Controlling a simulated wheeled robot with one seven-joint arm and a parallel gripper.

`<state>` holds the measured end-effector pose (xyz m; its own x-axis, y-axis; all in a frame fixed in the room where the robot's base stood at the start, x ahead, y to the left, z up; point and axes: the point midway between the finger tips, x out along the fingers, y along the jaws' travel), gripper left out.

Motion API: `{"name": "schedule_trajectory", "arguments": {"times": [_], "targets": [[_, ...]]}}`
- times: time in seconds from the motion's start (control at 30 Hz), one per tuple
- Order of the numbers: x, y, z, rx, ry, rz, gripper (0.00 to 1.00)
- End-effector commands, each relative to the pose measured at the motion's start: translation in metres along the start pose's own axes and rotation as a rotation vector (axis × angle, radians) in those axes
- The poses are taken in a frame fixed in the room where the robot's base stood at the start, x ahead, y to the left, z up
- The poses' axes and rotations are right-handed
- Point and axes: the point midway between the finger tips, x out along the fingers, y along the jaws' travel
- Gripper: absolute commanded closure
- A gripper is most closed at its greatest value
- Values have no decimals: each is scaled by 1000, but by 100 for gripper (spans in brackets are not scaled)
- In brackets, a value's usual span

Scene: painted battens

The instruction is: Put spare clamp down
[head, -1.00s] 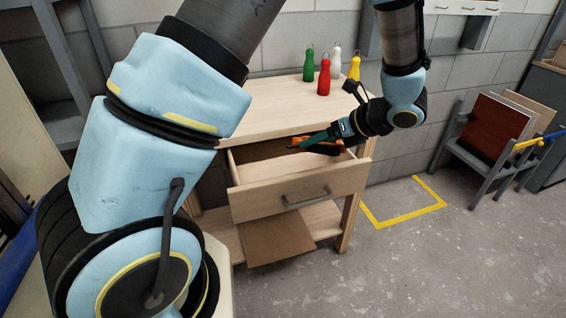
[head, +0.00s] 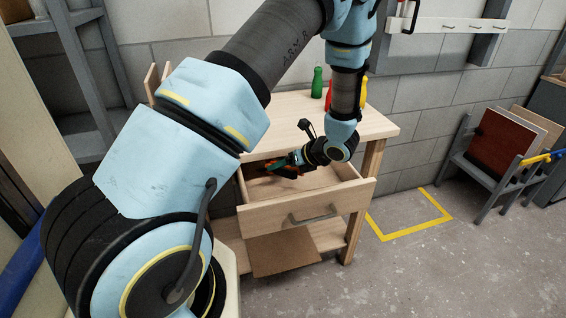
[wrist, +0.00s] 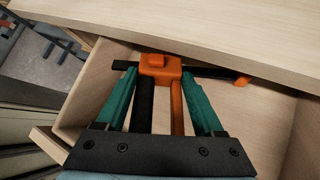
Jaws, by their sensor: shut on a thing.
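The spare clamp (wrist: 160,64) has an orange head, a dark bar and black and orange handles. My gripper (wrist: 158,82), with green fingers, is shut on it, one finger on each side of the handles. The clamp's orange also shows small in the head view (head: 289,174). The open wooden drawer (head: 335,200) is under the bench top, and my gripper and the clamp are inside its opening, towards its left and back. The bar lies close to the bench top's edge in the wrist view. I cannot tell whether the clamp touches the drawer floor.
The bench top (head: 285,118) overhangs the drawer's back. A green bottle-shaped piece (head: 317,82) and others partly hidden by my arm stand on it. The drawer's right part looks clear. A rack of boards (head: 500,150) and a yellow floor outline (head: 410,229) are at right.

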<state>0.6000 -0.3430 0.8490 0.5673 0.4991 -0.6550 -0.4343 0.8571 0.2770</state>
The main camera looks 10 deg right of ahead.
Motion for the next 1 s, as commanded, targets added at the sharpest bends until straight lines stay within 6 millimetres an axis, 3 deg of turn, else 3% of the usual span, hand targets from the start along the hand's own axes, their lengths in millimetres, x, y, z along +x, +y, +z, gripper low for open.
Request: {"name": "schedule_trajectory", "arguments": {"times": [0.97, 1.0], "targets": [[10, -4, -10, 3, 2, -3, 100], [10, -4, -11, 4, 4, -3, 27]]}}
